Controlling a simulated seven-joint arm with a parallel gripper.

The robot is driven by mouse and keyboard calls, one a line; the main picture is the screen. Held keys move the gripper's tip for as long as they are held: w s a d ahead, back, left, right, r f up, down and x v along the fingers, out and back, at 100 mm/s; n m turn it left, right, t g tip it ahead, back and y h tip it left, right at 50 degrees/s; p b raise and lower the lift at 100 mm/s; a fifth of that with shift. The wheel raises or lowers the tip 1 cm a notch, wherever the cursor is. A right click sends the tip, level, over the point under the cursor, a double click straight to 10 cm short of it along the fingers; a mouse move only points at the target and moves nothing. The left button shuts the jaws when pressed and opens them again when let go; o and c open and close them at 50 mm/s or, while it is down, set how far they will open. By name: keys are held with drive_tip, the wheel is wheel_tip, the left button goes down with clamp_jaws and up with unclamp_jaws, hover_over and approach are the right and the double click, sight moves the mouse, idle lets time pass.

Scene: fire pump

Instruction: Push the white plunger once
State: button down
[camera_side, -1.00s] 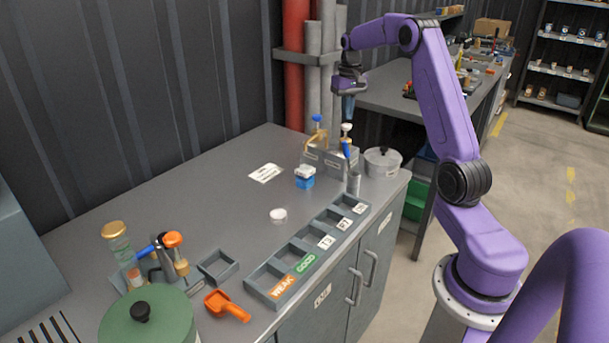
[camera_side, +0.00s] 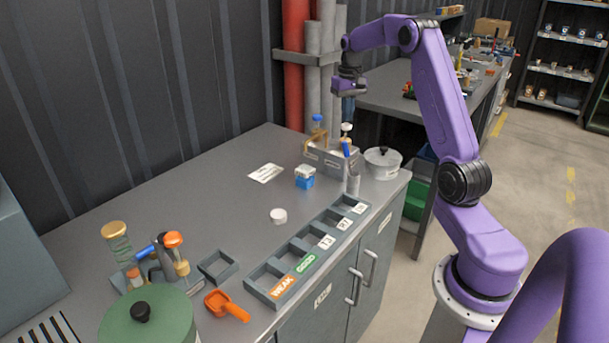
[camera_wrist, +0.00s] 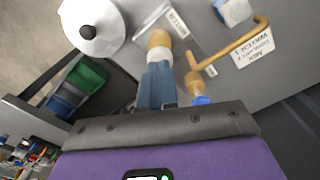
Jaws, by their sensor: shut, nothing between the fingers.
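The white plunger (camera_side: 346,127) stands upright on a brass pump at the back right of the bench in the side view. In the wrist view its white part (camera_wrist: 160,55) shows just beyond my fingertips, with brass behind it. My gripper (camera_wrist: 157,70) is shut and empty, with blue-grey fingers pointing at the plunger. I cannot tell whether the fingertips touch the plunger.
A blue-topped brass tap (camera_side: 317,119) with a bent spout (camera_wrist: 235,42) stands close beside the pump. A lidded pot (camera_side: 383,162) is to the right. A blue-and-white block (camera_side: 305,177) and a divided tray (camera_side: 310,245) are nearer. The bench's left middle is clear.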

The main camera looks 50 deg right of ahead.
sight(347, 124)
drive_tip(key=shift+f, duration=2.2)
drive_tip(key=shift+r, duration=2.35)
drive_tip(key=shift+r, duration=0.1)
wheel_tip(347, 124, up, 6)
drive_tip(key=shift+f, duration=0.1)
